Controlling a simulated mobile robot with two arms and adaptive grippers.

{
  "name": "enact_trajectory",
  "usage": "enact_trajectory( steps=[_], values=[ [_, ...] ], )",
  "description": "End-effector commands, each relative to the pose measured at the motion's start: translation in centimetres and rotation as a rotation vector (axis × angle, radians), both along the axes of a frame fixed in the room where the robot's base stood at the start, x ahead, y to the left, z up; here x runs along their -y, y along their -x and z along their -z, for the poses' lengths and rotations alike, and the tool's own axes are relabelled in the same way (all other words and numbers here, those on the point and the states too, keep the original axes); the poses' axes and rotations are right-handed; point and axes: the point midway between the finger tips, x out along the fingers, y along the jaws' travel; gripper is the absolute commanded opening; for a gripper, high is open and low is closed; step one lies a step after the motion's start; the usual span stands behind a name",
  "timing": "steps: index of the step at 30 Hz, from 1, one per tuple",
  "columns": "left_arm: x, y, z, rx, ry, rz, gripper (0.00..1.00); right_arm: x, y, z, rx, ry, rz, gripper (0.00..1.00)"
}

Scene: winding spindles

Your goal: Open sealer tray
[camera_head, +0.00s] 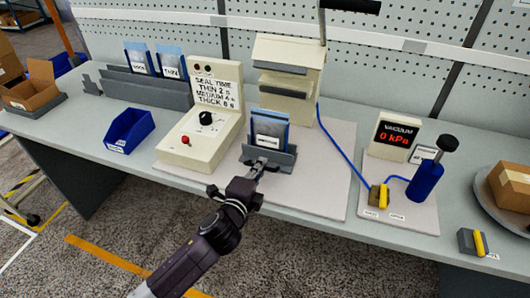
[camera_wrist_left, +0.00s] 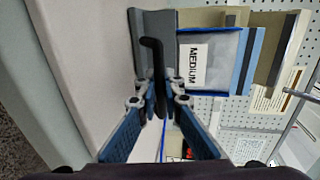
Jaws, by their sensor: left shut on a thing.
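The sealer tray (camera_head: 287,160) is a grey tray in front of the cream sealer (camera_head: 287,75) with the raised lever. A blue pouch (camera_head: 268,130) labelled MEDIUM stands upright in it. In the left wrist view the tray (camera_wrist_left: 150,22) shows at the top, with the pouch (camera_wrist_left: 230,58) to its right. A black bent handle (camera_wrist_left: 152,55) sticks out from the tray. My left gripper (camera_head: 260,168) is at the tray's front; in the wrist view its fingers (camera_wrist_left: 158,98) are shut on the handle. My right gripper is not in view.
A cream control box (camera_head: 200,140) with a dial and red button stands left of the tray. A blue bin (camera_head: 130,130) and pouch rack (camera_head: 150,87) are further left. A vacuum display (camera_head: 393,138) and blue pump (camera_head: 425,180) stand right. The mat (camera_head: 325,185) right of the tray is clear.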

Motion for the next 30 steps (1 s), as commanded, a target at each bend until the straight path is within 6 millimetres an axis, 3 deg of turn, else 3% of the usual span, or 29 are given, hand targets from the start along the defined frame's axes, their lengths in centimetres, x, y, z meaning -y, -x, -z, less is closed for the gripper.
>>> enact_trajectory(
  steps=[3, 10, 26, 27, 30],
  values=[
    [-0.5, 1.7, 0.1, -0.006, -0.001, 0.000, 0.00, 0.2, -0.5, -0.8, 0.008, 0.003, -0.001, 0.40],
    [-1.1, 3.5, 0.1, -0.003, 0.000, -0.001, 0.00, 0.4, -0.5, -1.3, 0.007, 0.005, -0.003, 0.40],
    [-1.3, 4.1, 0.2, -0.002, -0.001, -0.001, 0.00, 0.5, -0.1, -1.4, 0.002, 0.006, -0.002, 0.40],
    [-1.3, 4.0, 0.2, -0.002, -0.001, -0.001, 0.08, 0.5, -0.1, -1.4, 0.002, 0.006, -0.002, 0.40],
    [-1.3, 4.0, 0.1, -0.002, -0.001, -0.001, 0.19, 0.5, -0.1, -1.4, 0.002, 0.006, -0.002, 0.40]
  ],
)
